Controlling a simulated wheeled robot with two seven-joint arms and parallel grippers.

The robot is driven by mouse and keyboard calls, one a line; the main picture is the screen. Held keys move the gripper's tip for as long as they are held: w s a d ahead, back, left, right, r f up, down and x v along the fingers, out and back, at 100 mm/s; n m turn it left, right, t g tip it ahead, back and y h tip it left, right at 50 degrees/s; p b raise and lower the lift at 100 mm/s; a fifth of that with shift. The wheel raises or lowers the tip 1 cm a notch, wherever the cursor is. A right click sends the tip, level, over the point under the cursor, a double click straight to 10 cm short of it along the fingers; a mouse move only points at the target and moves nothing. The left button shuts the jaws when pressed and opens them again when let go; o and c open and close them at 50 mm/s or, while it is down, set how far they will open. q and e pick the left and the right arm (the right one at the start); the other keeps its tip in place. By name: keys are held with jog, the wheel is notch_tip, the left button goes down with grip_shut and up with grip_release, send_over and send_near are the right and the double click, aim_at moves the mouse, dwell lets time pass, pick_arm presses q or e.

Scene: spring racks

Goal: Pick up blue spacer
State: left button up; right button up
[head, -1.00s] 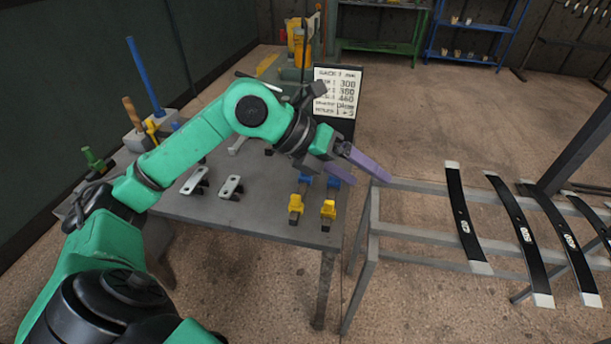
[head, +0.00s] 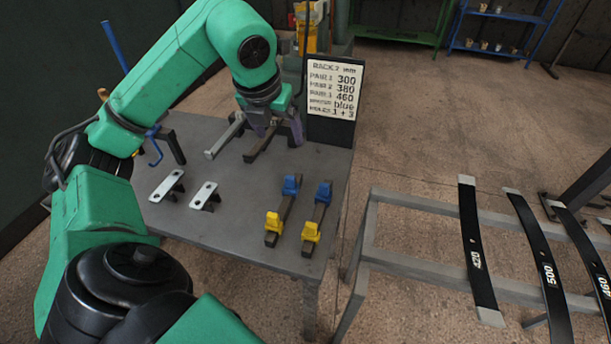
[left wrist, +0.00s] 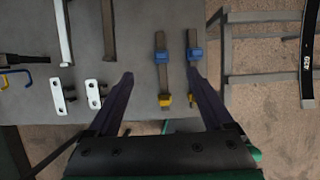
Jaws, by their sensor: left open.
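Two blue spacers sit on dark bars on the table, the left blue spacer (head: 291,186) and the right blue spacer (head: 323,192). Both also show in the left wrist view, the left one (left wrist: 161,57) and the right one (left wrist: 195,54). A yellow piece (head: 273,222) is on the near end of the left bar, and another yellow piece (head: 311,232) on the right bar. My left gripper (head: 276,130) has purple fingers, points down, and is open and empty behind the spacers, above the table's back part. My right gripper is out of view.
Two white plates (head: 167,186) lie left of the bars on the grey table (head: 235,243). A sign board (head: 331,100) stands at the table's back right, close to my gripper. A metal rack (head: 418,260) with black leaf springs (head: 476,240) is to the right.

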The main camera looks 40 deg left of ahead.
aim_at(292, 182)
pick_arm(q)
jog(key=b+x, duration=0.2)
jog(key=x, duration=0.5)
jog(key=s+b+x, duration=0.1)
jog(key=b+x, duration=0.1)
jog(key=x, duration=0.5)
jog(key=s+d+f+b+x, duration=0.1)
jog(key=b+x, duration=0.1)
jog(key=x, duration=0.5)
jog(key=shift+f, duration=0.1)
jog(key=c, duration=1.1)
